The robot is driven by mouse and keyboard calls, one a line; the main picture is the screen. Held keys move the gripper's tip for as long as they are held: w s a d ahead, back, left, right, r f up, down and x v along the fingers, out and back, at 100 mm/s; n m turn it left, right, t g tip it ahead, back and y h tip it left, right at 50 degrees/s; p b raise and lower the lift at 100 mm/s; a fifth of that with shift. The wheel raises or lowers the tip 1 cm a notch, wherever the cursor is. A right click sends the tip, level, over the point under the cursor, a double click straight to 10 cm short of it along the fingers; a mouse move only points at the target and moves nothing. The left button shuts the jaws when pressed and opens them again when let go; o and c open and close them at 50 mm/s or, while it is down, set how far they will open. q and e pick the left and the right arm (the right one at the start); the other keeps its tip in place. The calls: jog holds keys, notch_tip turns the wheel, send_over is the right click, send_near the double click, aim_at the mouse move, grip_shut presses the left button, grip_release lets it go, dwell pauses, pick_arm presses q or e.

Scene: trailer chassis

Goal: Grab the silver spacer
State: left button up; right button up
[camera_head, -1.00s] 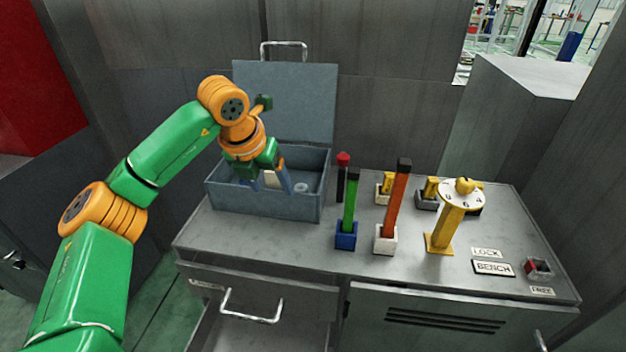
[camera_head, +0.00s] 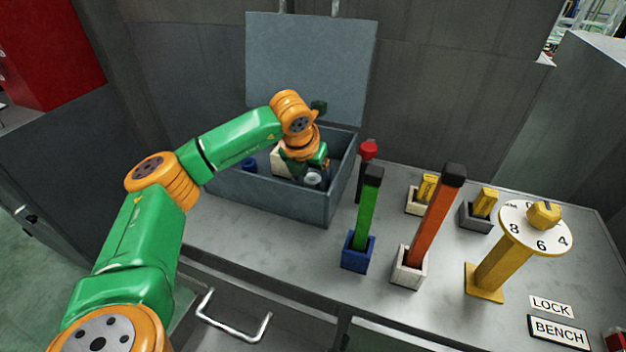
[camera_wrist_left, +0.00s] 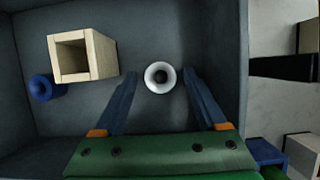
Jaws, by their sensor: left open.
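The silver spacer (camera_wrist_left: 160,77) is a short round ring with a dark hole, standing on the floor of the grey-blue toolbox (camera_head: 270,199). In the left wrist view it sits between the tips of my open left gripper (camera_wrist_left: 158,82), with a gap on each side. In the head view the spacer (camera_head: 313,179) shows just below the left gripper (camera_head: 306,178), partly covered by it. The left gripper reaches down into the box. My right gripper is in no view.
A cream hollow block (camera_wrist_left: 98,55) and a blue ring (camera_wrist_left: 42,88) share the box. The box's raised lid (camera_head: 310,65) stands behind. Right of it are a green bar (camera_head: 367,215), an orange bar (camera_head: 435,220) and a yellow dial stand (camera_head: 495,268).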

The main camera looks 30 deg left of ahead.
pick_arm(q)
jog(key=shift+w+f, duration=0.1)
jog(key=shift+w, duration=0.05)
grip_shut()
jog(key=shift+r, duration=0.25)
